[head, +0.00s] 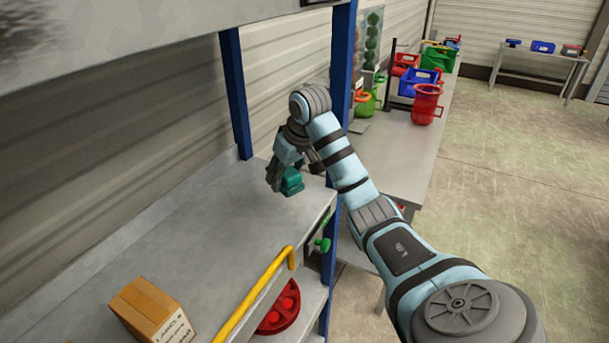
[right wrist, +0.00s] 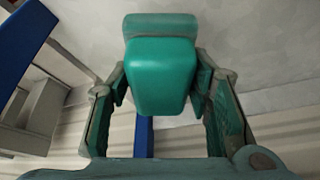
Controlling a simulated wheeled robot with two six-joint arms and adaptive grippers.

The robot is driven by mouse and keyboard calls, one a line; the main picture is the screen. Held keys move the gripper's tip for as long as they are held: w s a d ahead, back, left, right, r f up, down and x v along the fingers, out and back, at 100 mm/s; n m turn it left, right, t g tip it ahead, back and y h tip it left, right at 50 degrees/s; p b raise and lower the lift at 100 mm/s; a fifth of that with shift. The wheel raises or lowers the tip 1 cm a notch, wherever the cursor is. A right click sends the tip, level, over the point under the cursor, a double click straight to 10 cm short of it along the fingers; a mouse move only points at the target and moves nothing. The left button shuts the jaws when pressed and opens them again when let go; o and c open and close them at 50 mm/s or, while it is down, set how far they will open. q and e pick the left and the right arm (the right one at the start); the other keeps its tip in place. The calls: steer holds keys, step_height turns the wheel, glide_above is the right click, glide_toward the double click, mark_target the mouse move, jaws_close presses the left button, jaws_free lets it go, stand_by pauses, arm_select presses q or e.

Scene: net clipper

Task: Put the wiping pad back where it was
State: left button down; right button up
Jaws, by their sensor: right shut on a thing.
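The wiping pad (head: 292,183) is a teal block with a handle-like upper part. It is at the far end of the grey shelf (head: 190,235) in the head view; whether it touches the surface or hangs just above it I cannot tell. My right gripper (head: 294,172) is shut on the pad from above. In the right wrist view the pad (right wrist: 162,75) sits between the two fingers of the gripper (right wrist: 162,86), and its far end shows against the grey surface. My left gripper is not in view.
A cardboard box (head: 152,310) stands at the shelf's near end, beside a yellow rail (head: 255,298). Blue posts (head: 237,95) rise at the shelf's far end. A red wheel (head: 279,306) lies on the lower level. Beyond is a table with a red jug (head: 426,104) and bins. The shelf's middle is clear.

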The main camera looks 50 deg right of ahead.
glide_above(280, 205)
steer(key=f, duration=0.4)
steer(key=shift+s+f, duration=0.3)
steer(key=shift+s, duration=0.1)
steer(key=f, duration=0.2)
steer(key=shift+s+f, duration=0.3)
steer(key=shift+f, duration=0.1)
steer(key=shift+s+f, duration=0.1)
steer(key=shift+f, duration=0.05)
steer(key=o, duration=1.1)
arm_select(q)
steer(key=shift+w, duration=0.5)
arm_select(e)
steer(key=shift+o, duration=0.2)
